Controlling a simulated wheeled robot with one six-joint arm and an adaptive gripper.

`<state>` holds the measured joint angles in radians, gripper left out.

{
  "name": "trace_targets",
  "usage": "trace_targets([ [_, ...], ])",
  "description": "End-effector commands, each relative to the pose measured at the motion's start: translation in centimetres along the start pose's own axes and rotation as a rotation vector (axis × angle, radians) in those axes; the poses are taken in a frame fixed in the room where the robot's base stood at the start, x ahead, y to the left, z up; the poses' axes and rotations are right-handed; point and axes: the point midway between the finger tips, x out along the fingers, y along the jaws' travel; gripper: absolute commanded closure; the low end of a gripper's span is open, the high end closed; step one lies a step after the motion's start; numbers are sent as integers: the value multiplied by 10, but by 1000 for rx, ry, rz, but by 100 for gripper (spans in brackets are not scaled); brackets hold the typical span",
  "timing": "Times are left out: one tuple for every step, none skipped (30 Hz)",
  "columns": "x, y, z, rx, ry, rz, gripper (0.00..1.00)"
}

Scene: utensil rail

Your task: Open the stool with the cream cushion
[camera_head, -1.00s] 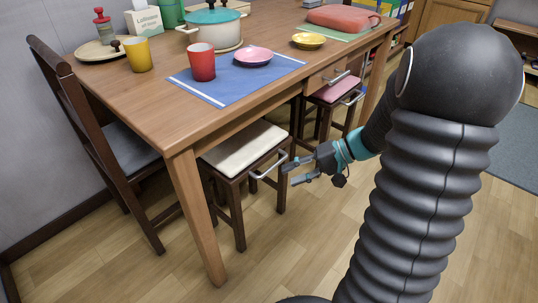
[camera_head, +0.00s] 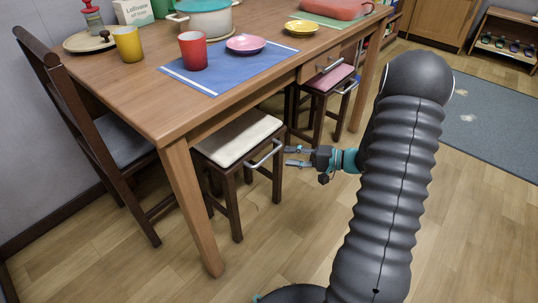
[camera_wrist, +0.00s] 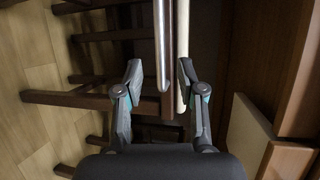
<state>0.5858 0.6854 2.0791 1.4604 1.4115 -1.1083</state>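The stool with the cream cushion (camera_head: 238,139) stands partly under the table, on dark wooden legs. A metal bar handle (camera_head: 266,155) runs along its front edge. My gripper (camera_head: 288,157) is just right of the handle, fingers pointing at it. In the wrist view my gripper (camera_wrist: 160,70) is open and empty, one finger on each side of the picture's middle. The handle (camera_wrist: 162,45) shows between them as an upright bar, with the cushion's cream edge (camera_wrist: 182,85) beside it. I cannot tell whether the fingertips reach past the bar or touch anything.
The wooden table (camera_head: 130,97) overhangs the stool; its leg (camera_head: 192,205) stands at the front. A second stool with a pink cushion (camera_head: 330,78) is behind, and a dark chair (camera_head: 88,130) is at left. A cup, plates and pot stand on the table. Floor at front is clear.

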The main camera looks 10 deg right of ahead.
Motion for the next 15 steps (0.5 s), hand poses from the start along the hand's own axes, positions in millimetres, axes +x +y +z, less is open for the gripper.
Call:
trace_targets([
  [11,0,1,0,-4,1,61],
  [16,0,1,0,-5,0,61],
  [24,0,1,1,-4,0,61],
  [29,0,1,1,-5,0,61],
  [35,0,1,1,-4,0,61],
  [41,0,1,1,-4,1,61],
  [46,0,1,1,-4,1,61],
  [50,0,1,1,-3,1,61],
  [56,0,1,1,-3,1,61],
  [60,0,1,1,-3,1,61],
  [63,0,1,1,-3,0,61],
  [67,0,1,1,-2,0,61],
  [69,0,0,1,-2,0,61],
  [71,0,1,1,-2,0,61],
  [74,0,1,1,-2,1,61],
])
